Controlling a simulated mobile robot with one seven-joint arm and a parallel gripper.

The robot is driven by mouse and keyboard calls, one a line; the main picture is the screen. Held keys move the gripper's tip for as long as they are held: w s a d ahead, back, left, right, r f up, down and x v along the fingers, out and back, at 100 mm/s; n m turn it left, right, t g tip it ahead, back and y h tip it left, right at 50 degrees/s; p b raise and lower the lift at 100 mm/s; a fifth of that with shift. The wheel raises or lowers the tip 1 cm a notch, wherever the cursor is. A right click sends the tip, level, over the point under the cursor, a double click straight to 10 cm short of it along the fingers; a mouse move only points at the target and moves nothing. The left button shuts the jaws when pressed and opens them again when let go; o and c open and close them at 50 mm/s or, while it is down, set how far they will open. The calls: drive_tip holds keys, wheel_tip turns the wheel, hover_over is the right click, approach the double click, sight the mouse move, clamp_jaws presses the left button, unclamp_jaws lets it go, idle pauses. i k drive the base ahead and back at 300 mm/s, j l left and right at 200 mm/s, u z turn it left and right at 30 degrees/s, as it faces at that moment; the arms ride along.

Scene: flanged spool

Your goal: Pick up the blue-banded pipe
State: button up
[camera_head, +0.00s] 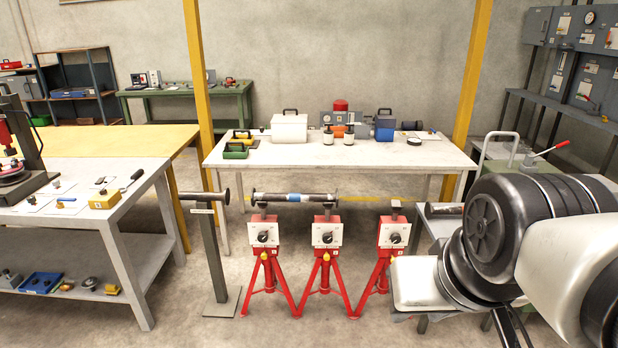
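The blue-banded pipe (272,197) is a dark metal spool with a flange at each end and a light blue band near its middle. It lies level across the tops of two red tripod stands, the left stand (264,240) and the middle stand (325,240). My arm fills the right side of the head view, to the right of the pipe and well apart from it. I cannot make out my gripper's fingers; the end of the arm is hidden behind its own links or beyond the lower edge.
A third red stand (392,236) bears no pipe. A grey post (213,255) with a short flanged pipe stands left. Behind is a white table (375,158) with boxes and bottles. A workbench (95,222) stands left. A light-topped cart (417,283) is partly behind my arm.

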sight(255, 196)
drive_tip(key=i+j, duration=0.2)
drive_tip(key=i, duration=0.3)
drive_tip(key=i+j, duration=0.2)
drive_tip(key=i, duration=0.3)
drive_tip(key=i+j, duration=0.2)
drive_tip(key=i, duration=0.3)
drive_tip(key=i+j, duration=0.2)
drive_tip(key=i, duration=0.3)
drive_tip(key=i+j, duration=0.2)
drive_tip(key=i, duration=0.3)
drive_tip(key=i+j, duration=0.2)
drive_tip(key=i, duration=0.3)
